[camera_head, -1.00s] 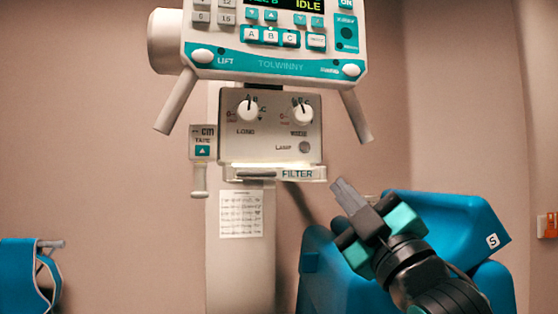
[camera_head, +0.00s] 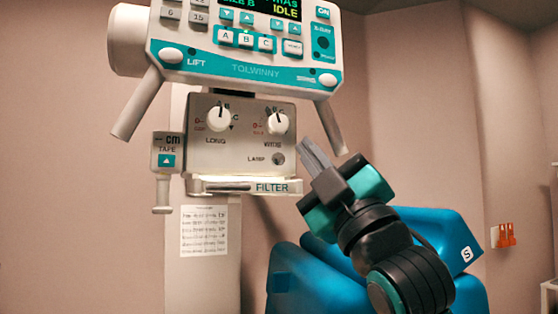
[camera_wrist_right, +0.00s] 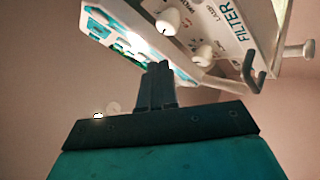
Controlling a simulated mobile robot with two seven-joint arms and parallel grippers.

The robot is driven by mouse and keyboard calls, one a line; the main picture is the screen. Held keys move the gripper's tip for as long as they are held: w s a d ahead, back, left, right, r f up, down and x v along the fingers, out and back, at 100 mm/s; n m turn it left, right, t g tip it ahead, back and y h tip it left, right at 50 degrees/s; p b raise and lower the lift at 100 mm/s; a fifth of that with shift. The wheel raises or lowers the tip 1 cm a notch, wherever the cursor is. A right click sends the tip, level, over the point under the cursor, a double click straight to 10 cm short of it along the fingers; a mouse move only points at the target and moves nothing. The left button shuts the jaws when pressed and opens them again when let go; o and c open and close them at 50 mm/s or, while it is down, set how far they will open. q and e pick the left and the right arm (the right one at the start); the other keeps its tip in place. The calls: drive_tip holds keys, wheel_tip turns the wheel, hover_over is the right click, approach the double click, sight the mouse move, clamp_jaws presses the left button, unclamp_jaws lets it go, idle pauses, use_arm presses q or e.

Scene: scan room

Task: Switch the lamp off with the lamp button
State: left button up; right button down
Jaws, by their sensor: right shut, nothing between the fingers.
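The lamp button (camera_head: 278,159) is a small grey round button beside the word LAMP, at the lower right of the beige knob panel (camera_head: 205,155). A bright glow shows along the panel's lower edge, above the FILTER strip (camera_head: 240,187). My right gripper (camera_head: 312,150) is shut and empty, its fingers pointing up and left. In the head view its tips are just right of the button, with a visible gap in the picture; the depth between them is unclear. My left gripper is not in view.
The control console (camera_head: 245,70) overhangs the panel, with a handle (camera_head: 331,127) near my right fingers. Two white knobs (camera_head: 218,119) (camera_head: 278,122) stick out above the button. A tape unit (camera_head: 166,152) hangs at left. A blue chair-like object (camera_head: 430,235) is behind my arm.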

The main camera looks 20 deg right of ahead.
sight(278, 159)
drive_tip(key=w, duration=0.7)
drive_tip(key=shift+w+d, duration=0.2)
drive_tip(key=shift+w, duration=0.15)
idle(0.7)
idle(0.9)
drive_tip(key=shift+w+p, duration=0.3)
drive_tip(key=shift+w, duration=0.05)
